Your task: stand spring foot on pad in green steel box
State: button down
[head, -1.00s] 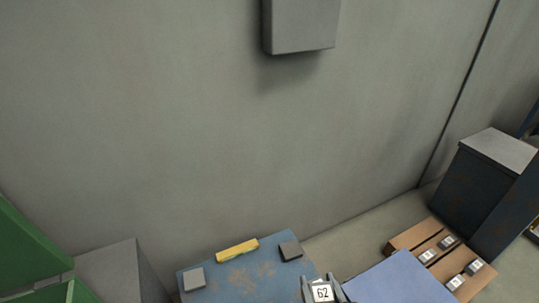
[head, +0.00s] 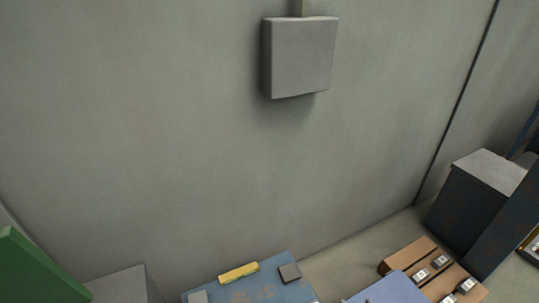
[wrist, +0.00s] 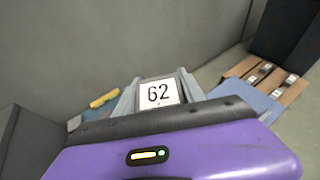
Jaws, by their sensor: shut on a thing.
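My gripper (wrist: 159,91) shows in the wrist view, with its two grey fingers shut on a small piece with a white top label reading 62, which I take as the spring foot (wrist: 158,93). The label faces up toward the camera, and the lower part of the piece is hidden. Neither the gripper nor the piece is in the head view now. A green panel, seemingly part of the green steel box (head: 36,272), is cut off at the lower left of the head view. Its inside and the pad are not visible.
A worn blue surface (head: 262,293) bears a yellow bar (head: 238,272) and small grey blocks. At right, a brown pallet (head: 398,265) holds several labelled blocks beside a dark cabinet (head: 470,205). A grey box (head: 300,57) hangs on the wall. A grey block (head: 128,284) stands near the green panel.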

jog(key=r+p, duration=0.1)
jog(key=p, duration=0.1)
jog(key=r+p, duration=0.2)
jog(key=p, duration=0.1)
jog(key=s+r+p, duration=0.1)
jog(key=r+p, duration=0.1)
jog(key=shift+a, duration=0.1)
jog(key=p, duration=0.1)
jog(key=r+p, duration=0.1)
jog(key=p, duration=0.1)
jog(key=shift+s+a+r, duration=0.2)
jog(key=shift+a+r, duration=0.05)
jog(key=shift+p, duration=0.3)
jog(key=shift+s+a+f, duration=0.1)
